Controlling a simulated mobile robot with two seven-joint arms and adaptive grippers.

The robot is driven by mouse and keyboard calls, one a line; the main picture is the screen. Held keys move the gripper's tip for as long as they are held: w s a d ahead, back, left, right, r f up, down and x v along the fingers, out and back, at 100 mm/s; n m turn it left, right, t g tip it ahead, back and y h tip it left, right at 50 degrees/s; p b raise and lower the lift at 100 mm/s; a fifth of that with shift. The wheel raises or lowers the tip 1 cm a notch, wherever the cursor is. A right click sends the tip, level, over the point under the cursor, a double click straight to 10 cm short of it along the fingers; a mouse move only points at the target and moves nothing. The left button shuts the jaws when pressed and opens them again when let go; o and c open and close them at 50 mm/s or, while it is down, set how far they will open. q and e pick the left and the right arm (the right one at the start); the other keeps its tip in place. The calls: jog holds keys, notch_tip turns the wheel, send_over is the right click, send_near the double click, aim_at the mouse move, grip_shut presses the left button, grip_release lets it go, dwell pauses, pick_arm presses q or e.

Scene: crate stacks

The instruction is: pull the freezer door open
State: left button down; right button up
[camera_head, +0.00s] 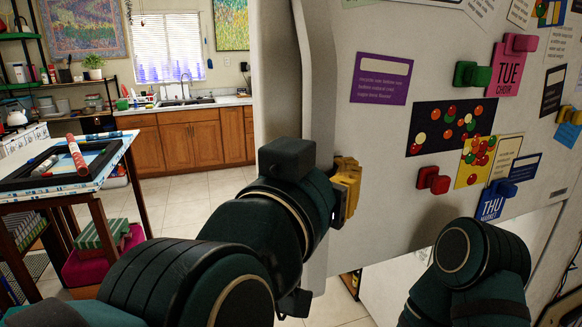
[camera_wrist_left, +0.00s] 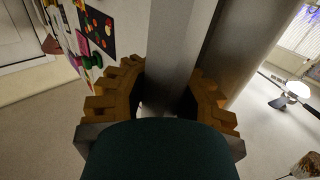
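The freezer door (camera_head: 385,30) is a pale panel covered with magnets and cards, filling the right half of the head view. Its long vertical handle (camera_head: 318,75) runs along the door's left side. My left gripper (camera_head: 347,190), with yellow ridged fingers, is at the handle's lower part. In the left wrist view the handle (camera_wrist_left: 178,50) stands between the two fingers, and my left gripper (camera_wrist_left: 165,90) looks closed around it. The contact itself is partly hidden. How far the door stands open is unclear. My right arm shows at lower right, but its gripper is not visible.
A small table (camera_head: 100,165) with a red and white roll on top stands at the left. Wooden cabinets (camera_head: 190,140) with a sink line the back. Tiled floor (camera_head: 180,205) lies clear between them and the door. A shelf rack (camera_head: 60,90) stands at far left.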

pick_arm(q)
jog(key=shift+w+a, duration=0.2)
jog(key=shift+a, duration=0.1)
jog(key=c, duration=1)
grip_release()
jog(key=shift+s+a, duration=0.1)
jog(key=shift+a, duration=0.15)
jog(key=shift+c, duration=0.2)
jog(key=o, duration=0.4)
jog(key=shift+s+a, duration=0.2)
jog(key=shift+a, duration=0.25)
jog(key=v, duration=1.1)
jog(key=shift+s+d+r, duration=0.1)
jog(key=shift+s+d, duration=0.05)
jog(key=shift+s, duration=0.35)
